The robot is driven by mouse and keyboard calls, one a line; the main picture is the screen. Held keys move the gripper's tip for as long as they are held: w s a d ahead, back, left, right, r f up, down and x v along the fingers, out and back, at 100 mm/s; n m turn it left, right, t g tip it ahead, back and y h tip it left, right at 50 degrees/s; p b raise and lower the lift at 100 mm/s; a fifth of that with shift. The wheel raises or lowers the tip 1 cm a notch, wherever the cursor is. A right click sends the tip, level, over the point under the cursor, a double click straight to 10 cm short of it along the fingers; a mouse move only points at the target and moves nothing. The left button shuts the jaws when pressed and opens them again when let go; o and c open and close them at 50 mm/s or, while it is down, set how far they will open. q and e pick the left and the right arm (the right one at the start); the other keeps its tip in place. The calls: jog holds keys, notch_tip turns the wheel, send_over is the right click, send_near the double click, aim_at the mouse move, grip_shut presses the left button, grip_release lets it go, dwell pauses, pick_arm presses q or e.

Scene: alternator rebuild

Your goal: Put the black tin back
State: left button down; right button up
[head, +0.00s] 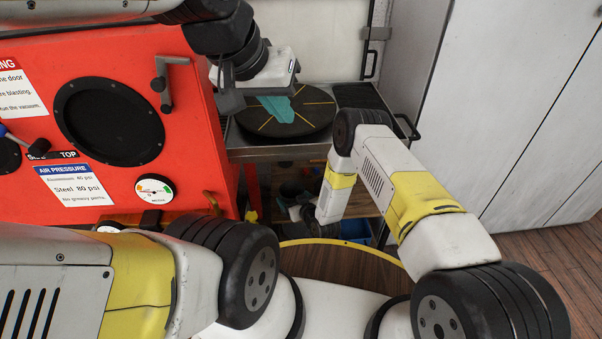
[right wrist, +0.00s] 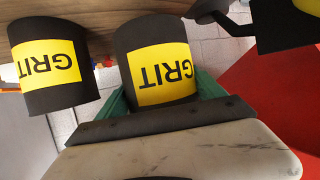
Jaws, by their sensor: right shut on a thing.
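Two black tins with yellow GRIT labels show upside down in the right wrist view. My right gripper (right wrist: 162,92) has its green fingers on both sides of one black tin (right wrist: 158,38) and is shut on it. The other black tin (right wrist: 48,70) stands beside it, apart from the fingers. The held tin's far end is at or close to a wooden surface (right wrist: 110,18); I cannot tell if they touch. In the head view my right forearm reaches down beside the metal cart, and that gripper is hard to make out. My left gripper (head: 284,109) is over the round turntable; its opening is unclear.
The dark turntable (head: 315,121) with yellow lines sits on the metal cart (head: 243,147). A red blasting cabinet (head: 110,60) stands at the left. A round wooden top (head: 345,265) lies in front. Grey lockers (head: 500,100) and open floor (head: 555,260) are at the right.

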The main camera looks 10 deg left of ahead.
aim_at(292, 189)
jog(key=w, duration=0.1)
jog(key=w+a, duration=0.1)
jog(key=w, duration=0.3)
jog(key=shift+a+f, duration=0.25)
jog(key=shift+a, duration=0.05)
jog(key=shift+w+a+f, duration=0.1)
jog(key=shift+w+f, duration=0.05)
jog(key=shift+f, duration=0.75)
jog(key=shift+w+f, duration=0.15)
jog(key=shift+f, duration=0.75)
jog(key=shift+f, duration=0.1)
jog(key=o, duration=2.1)
jog(key=shift+c, duration=0.2)
jog(key=shift+s+r, duration=0.1)
jog(key=shift+r, duration=0.1)
jog(key=v, duration=1.2)
jog(key=shift+f, duration=0.1)
